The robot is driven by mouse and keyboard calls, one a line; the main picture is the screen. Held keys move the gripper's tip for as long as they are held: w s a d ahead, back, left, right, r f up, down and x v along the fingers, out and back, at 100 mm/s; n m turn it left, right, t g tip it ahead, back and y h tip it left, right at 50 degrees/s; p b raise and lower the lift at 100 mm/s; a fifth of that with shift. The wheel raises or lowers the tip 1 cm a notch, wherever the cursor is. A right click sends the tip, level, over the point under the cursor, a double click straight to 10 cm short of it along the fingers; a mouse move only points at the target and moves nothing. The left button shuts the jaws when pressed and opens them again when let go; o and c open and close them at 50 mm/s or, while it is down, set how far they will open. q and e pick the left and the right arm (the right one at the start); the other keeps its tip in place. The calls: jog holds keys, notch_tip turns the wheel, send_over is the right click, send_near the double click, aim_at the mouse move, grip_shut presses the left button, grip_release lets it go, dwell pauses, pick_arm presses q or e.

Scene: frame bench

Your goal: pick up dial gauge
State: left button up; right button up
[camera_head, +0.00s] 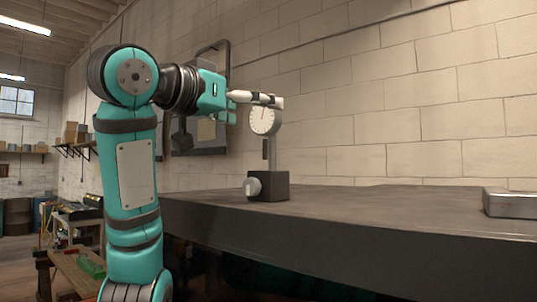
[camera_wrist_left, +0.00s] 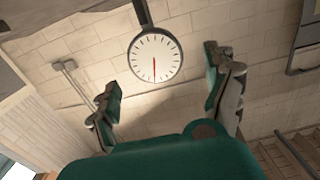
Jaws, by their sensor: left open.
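The dial gauge (camera_head: 264,121) has a round white face and a dark post on a black block base with a light knob, standing upright on the dark bench top (camera_head: 380,205). My left gripper (camera_head: 277,101) is at the height of the gauge's dial, its fingers overlapping the dial's top edge in the head view. In the left wrist view the dial (camera_wrist_left: 155,55) shows its face and a red needle, beyond and between the two spread fingers of my left gripper (camera_wrist_left: 165,95). The fingers look apart from it. The gauge's base is out of the wrist view.
A grey metal box (camera_head: 510,202) lies at the right end of the bench. A block wall stands behind, with a dark-framed panel (camera_head: 205,135) on it. The bench top between gauge and box is clear. A cluttered side table (camera_head: 80,215) stands at the left.

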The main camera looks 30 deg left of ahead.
aim_at(261, 110)
pick_arm(q)
jog(key=w+p, duration=0.2)
jog(key=w, duration=0.1)
jog(key=w+p, duration=0.1)
jog(key=shift+w+d, duration=0.25)
jog(key=shift+w, duration=0.1)
jog(key=shift+w+f+p, duration=0.2)
jog(key=shift+w+p, duration=0.1)
jog(key=shift+w, duration=0.1)
pick_arm(e)
jog(key=s+r, duration=0.2)
jog(key=r, duration=0.1)
jog(key=shift+d+r, duration=0.1)
jog(key=shift+r, duration=0.15)
pick_arm(q)
jog(key=shift+s, duration=0.15)
jog(key=shift+c, duration=0.2)
pick_arm(e)
jog(key=shift+w, duration=0.1)
pick_arm(q)
jog(key=shift+c, duration=1.1)
jog(key=c, duration=1.4)
jog(key=shift+r, duration=0.15)
jog(key=shift+c, duration=0.2)
pick_arm(e)
jog(key=shift+w, duration=0.2)
pick_arm(q)
jog(key=shift+r, duration=0.1)
